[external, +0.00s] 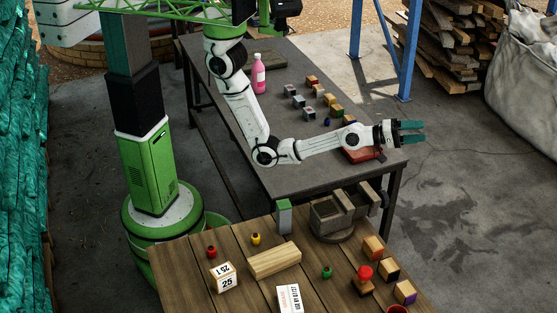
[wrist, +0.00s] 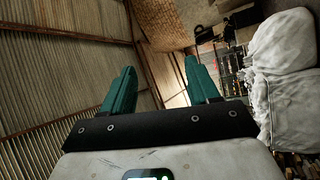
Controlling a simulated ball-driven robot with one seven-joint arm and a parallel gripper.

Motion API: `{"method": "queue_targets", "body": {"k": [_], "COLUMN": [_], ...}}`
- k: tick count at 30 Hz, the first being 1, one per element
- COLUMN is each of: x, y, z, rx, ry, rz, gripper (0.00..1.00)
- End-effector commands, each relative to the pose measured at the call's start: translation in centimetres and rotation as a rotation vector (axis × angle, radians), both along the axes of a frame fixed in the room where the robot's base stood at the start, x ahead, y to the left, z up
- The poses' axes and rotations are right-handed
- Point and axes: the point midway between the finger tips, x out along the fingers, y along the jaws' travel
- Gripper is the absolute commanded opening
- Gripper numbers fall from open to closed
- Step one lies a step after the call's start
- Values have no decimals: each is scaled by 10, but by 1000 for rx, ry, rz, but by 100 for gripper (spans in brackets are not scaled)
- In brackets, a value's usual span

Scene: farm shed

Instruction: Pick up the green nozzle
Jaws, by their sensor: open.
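The green nozzle (external: 326,271) is a small green piece standing on the wooden table, near the middle of its top, in the external view. My gripper (external: 422,131) is stretched out to the right, above and just past the right end of the dark table, far from the nozzle. Its two teal fingers are apart with nothing between them. The wrist view shows the open fingers (wrist: 160,66) pointing at the shed's walls and roof. The nozzle does not show in the wrist view.
On the wooden table (external: 190,262) stand a red nozzle (external: 211,252), a yellow nozzle (external: 256,239), a wooden block (external: 274,260), a vise (external: 335,216), a red-knobbed stamp (external: 364,280) and several coloured blocks. The dark table (external: 225,90) carries a pink bottle (external: 258,75) and several blocks.

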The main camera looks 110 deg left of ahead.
Motion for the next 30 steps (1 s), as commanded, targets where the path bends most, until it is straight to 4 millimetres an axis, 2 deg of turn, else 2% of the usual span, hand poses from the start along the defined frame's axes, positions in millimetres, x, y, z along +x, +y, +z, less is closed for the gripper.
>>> {"method": "queue_targets", "body": {"k": [1, 5, 8, 11, 12, 16, 20, 23, 24, 27, 30], "x": [11, 36, 56, 75, 81, 85, 60, 21, 1, -49, -94], "y": [-12, -40, -68, -108, -127, -198, -274, -335, -357, -405, -439], "z": [-3, -15, -27, -44, -52, -79, -100, -110, -113, -112, -106], "rx": [-7, -27, -53, -98, -123, -223, -326, -396, -419, -456, -470], "ry": [32, 138, 246, 392, 463, 726, 1003, 1224, 1312, 1503, 1647], "rz": [-21, -66, -101, -134, -145, -160, -143, -104, -83, -21, 43], "gripper": [60, 60, 60, 60, 60, 60, 60, 60, 60, 60, 60]}}
